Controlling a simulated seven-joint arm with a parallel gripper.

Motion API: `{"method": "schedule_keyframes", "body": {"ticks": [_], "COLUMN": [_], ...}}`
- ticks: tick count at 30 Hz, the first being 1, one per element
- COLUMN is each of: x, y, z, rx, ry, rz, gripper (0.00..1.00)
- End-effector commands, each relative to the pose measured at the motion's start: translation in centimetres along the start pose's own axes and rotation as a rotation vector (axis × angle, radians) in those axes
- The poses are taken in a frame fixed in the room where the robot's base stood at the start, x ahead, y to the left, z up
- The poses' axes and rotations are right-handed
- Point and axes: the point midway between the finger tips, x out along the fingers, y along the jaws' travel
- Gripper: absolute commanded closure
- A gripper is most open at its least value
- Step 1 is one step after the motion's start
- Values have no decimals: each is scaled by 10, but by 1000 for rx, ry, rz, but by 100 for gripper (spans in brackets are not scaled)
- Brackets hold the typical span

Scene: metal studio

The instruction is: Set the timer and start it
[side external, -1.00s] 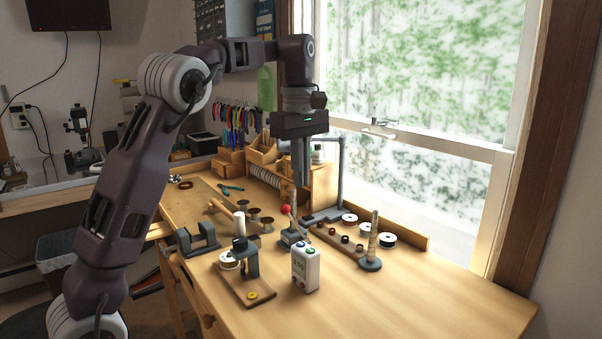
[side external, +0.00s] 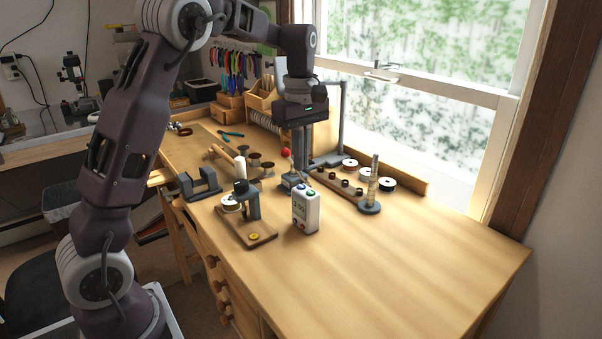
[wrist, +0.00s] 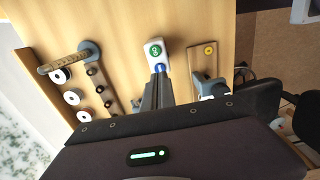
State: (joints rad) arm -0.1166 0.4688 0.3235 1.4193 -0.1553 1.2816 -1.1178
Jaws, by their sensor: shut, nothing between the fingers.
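My gripper (side external: 302,180) is shut and empty, pointing down just above or behind the timer. The closed fingers also show in the wrist view (wrist: 159,78). I cannot tell whether they touch the blue button, and the display digits are too small to read surely.
A wooden board with a grey stand (side external: 252,236) is left of the timer. A red-knobbed lever (side external: 287,154) stands behind it. A spool rack (side external: 338,184) and a post on a round base (side external: 370,206) are to the right. The bench's front right is clear.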

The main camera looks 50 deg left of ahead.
Motion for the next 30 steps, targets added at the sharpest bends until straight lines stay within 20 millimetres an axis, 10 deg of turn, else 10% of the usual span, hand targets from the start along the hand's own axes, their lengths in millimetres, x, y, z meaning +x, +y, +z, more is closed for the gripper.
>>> {"method": "schedule_keyframes", "body": {"ticks": [8,30], "x": [36,60], "y": [0,-1], "z": [0,0], "rx": [-1,1], "ry": [0,0], "rz": [0,-8], "gripper": [100,100]}}
